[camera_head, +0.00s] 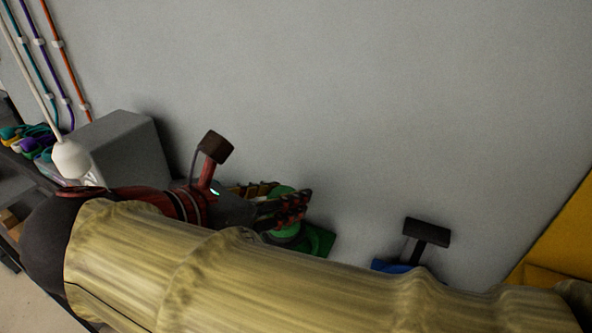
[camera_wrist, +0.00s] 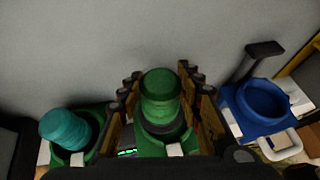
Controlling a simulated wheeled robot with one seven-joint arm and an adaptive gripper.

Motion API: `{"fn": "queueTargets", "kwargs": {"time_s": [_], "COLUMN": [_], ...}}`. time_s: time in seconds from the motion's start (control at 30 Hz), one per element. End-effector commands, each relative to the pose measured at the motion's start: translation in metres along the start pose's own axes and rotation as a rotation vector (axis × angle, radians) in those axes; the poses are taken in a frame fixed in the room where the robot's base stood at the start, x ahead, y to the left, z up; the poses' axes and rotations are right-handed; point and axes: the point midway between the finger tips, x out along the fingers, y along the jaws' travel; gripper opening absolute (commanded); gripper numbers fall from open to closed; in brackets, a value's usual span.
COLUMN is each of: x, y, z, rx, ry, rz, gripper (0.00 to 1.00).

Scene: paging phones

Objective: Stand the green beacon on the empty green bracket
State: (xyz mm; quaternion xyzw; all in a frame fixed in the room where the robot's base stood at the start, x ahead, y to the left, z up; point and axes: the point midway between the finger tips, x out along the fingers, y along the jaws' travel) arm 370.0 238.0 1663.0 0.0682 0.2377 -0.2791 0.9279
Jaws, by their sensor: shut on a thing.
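The green beacon (camera_wrist: 160,92) is upright between the fingers of my gripper (camera_wrist: 160,80) in the wrist view, with a dark collar at its lower end. My gripper is shut on it. The green bracket (camera_wrist: 150,147) shows directly below and around the beacon's lower end; I cannot tell whether the beacon rests on it. In the head view, the green beacon (camera_head: 284,192) shows between the fingers of my gripper (camera_head: 284,205), and part of the green bracket (camera_head: 319,242) shows just beyond. My arm hides much of the bracket there.
A teal beacon (camera_wrist: 64,127) stands tilted in the picture in a holder at left. An empty blue bracket (camera_wrist: 262,103) with a dark paddle (camera_wrist: 264,49) is at right. The grey wall (camera_head: 350,100) is close behind. A grey box (camera_head: 118,145) and cables are at left, something yellow (camera_head: 560,240) at right.

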Motion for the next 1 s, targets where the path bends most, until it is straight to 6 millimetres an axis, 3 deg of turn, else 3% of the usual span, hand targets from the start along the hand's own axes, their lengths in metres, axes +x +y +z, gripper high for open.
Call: {"fn": "queueTargets", "kwargs": {"time_s": [0.27,0.5,0.67,0.7,1.0], "x": [0.013,0.026,0.026,0.027,0.026], "y": [-0.01,-0.009,-0.008,-0.008,-0.008], "z": [-0.008,-0.033,-0.034,-0.034,-0.034], "rx": [0.001,0.0,0.002,0.001,0.001], "ry": [-0.001,-0.001,-0.001,0.0,0.0], "rz": [-0.001,-0.001,0.0,0.0,0.0], "gripper": [0.0,0.0,0.0,0.36,0.53]}}
